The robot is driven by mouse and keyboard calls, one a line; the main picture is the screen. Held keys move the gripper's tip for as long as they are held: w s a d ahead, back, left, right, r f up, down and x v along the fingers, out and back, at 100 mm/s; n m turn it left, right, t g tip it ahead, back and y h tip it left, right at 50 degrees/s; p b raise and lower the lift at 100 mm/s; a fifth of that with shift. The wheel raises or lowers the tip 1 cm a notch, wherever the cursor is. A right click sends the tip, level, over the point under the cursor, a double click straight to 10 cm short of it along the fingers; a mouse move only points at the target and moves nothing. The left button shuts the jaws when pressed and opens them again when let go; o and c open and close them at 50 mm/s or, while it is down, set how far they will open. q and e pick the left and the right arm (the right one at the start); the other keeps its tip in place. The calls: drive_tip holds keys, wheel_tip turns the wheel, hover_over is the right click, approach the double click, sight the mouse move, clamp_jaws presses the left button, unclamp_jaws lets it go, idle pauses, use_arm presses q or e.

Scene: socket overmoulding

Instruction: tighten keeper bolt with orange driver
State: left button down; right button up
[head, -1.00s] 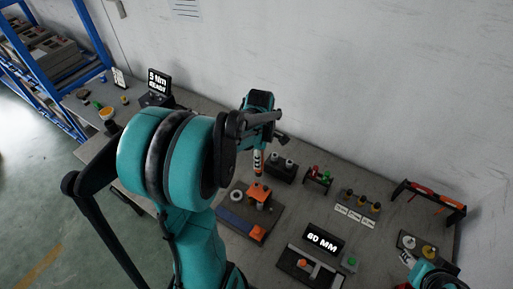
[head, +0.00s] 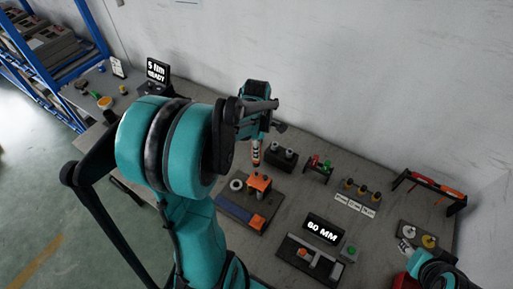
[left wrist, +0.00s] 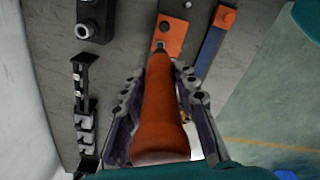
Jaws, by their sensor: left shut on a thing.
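My left gripper (head: 257,137) is shut on the orange driver (head: 256,153) and holds it pointing down above the keeper fixture. In the left wrist view the driver's orange handle (left wrist: 160,110) lies between the two fingers, and its dark shaft points at the orange keeper block (left wrist: 172,35). In the head view that orange block (head: 259,182) stands on a dark base plate just below the driver. Whether the driver's tip touches a bolt cannot be told. Of my right arm only a teal part shows at the lower right; its gripper is not seen.
A "5 Nm READY" display (head: 157,70) stands at the back left. A black block with two posts (head: 281,157) is close behind the fixture. A small rack (head: 318,168), a "60 MM" display (head: 322,230) and a tool rack (head: 430,190) stand to the right.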

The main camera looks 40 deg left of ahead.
use_arm(q)
drive_tip(key=shift+f+b, duration=2.05)
drive_tip(key=shift+f, duration=0.6)
drive_tip(key=shift+f+b, duration=1.15)
drive_tip(key=shift+b, duration=0.05)
idle(2.1)
drive_tip(key=shift+r+p, duration=0.4)
drive_tip(key=shift+r, duration=0.05)
drive_tip(key=shift+r+p, duration=1.55)
drive_tip(key=shift+r, duration=0.55)
drive_tip(key=shift+f, duration=0.1)
